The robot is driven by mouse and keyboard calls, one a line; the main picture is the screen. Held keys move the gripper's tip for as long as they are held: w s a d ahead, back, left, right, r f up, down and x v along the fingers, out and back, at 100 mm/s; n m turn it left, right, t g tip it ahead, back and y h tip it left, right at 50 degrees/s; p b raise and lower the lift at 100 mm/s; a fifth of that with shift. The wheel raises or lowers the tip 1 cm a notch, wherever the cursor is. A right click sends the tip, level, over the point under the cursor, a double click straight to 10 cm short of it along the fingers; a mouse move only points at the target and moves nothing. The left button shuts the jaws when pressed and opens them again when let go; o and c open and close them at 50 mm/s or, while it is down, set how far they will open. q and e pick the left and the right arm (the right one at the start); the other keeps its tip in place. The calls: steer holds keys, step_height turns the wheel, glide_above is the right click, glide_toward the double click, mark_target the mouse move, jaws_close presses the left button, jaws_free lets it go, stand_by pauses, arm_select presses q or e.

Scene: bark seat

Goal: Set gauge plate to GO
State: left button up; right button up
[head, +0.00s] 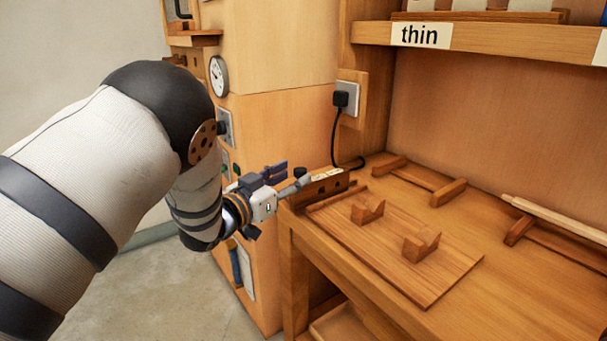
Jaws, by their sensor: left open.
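My left gripper (289,178) reaches in from the left at the near left corner of the wooden workbench. Its fingers are apart, and one fingertip is close to or touching a small upright wooden plate with dark holes (326,188). This looks like the gauge plate, standing at the bench's left edge. A small pale label with markings lies along its top, too small to read, so I cannot tell its setting. Part of the plate's left end is hidden by the gripper. My right gripper is out of view.
A flat board (445,279) with two notched wooden blocks (368,209) lies right of the plate. A black cable hangs from the plug (341,99) behind it. A shelf marked "thin" (421,36) overhangs the back. Wooden rails (428,180) lie farther back.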

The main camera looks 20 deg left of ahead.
mark_target(296, 174)
arm_select(q)
steer(key=x, duration=0.3)
steer(key=shift+f, duration=0.2)
steer(key=shift+w+d+r, duration=0.1)
steer(key=shift+w+r, duration=0.1)
steer(key=shift+w, duration=0.2)
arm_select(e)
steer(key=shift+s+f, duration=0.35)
